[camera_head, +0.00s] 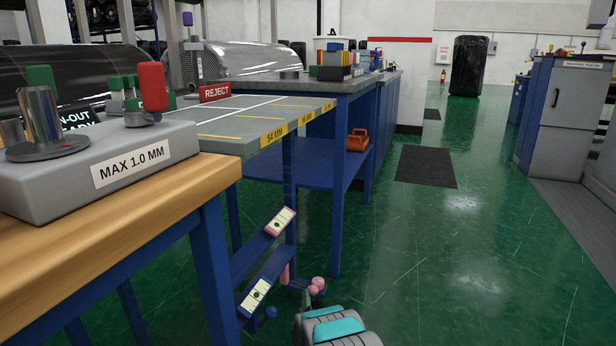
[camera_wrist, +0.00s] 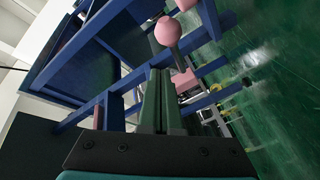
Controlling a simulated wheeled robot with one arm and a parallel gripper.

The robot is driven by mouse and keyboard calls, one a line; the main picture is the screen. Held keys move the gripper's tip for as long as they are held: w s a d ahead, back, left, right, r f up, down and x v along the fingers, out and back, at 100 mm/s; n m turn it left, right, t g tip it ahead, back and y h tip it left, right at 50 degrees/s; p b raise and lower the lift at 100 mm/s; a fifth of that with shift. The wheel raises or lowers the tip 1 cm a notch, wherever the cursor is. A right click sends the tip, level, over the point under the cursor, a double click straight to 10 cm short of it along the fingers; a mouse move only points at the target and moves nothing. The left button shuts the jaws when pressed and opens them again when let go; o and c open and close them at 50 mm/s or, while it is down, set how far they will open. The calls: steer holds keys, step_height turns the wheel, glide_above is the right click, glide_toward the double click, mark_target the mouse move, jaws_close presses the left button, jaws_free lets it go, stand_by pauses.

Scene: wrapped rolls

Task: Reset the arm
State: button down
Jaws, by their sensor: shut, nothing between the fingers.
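My gripper (camera_wrist: 160,75) shows in the wrist view with its two dark green fingers together and nothing between them. It points toward blue frame bars under a bench, and I cannot tell the exact gap to them. In the head view, a grey and teal part of my arm is low at the bottom centre, beside the blue bench legs. The fingertips are hard to make out there.
A pink ball on a dark rod (camera_wrist: 168,31) stands just beyond the fingers. The wooden-topped bench (camera_head: 100,228) and the marked grey table (camera_head: 255,120) fill the left. Labelled blue bars (camera_head: 262,283) sit low between them. Green floor (camera_head: 470,270) is clear to the right.

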steer(key=s+d+r+m+g+p, duration=0.25)
steer(key=r+g, duration=0.25)
steer(key=r, duration=0.9)
steer(key=s+d+r+m+g+p, duration=0.1)
steer(key=s+d+r+g, duration=0.15)
steer(key=s+r, duration=0.35)
steer(key=s+d+r+m+g+p, duration=0.1)
steer(key=s+d+r+m+g, duration=0.15)
steer(key=s, duration=0.55)
steer(key=s+d+r+m+g+p, duration=0.1)
steer(key=s+r, duration=0.4)
steer(key=s, duration=1.1)
steer(key=s+d+r+m+g+p, duration=0.1)
steer(key=s+d+r+g, duration=0.3)
steer(key=s, duration=1.2)
steer(key=s+d+r+m+g+h+p, duration=0.1)
steer(key=s+r+g, duration=0.4)
steer(key=s, duration=1.2)
steer(key=shift+d+r+m+p, duration=0.3)
steer(key=shift+d+m, duration=0.5)
steer(key=shift+d, duration=0.4)
steer(key=c, duration=1.6)
jaws_free()
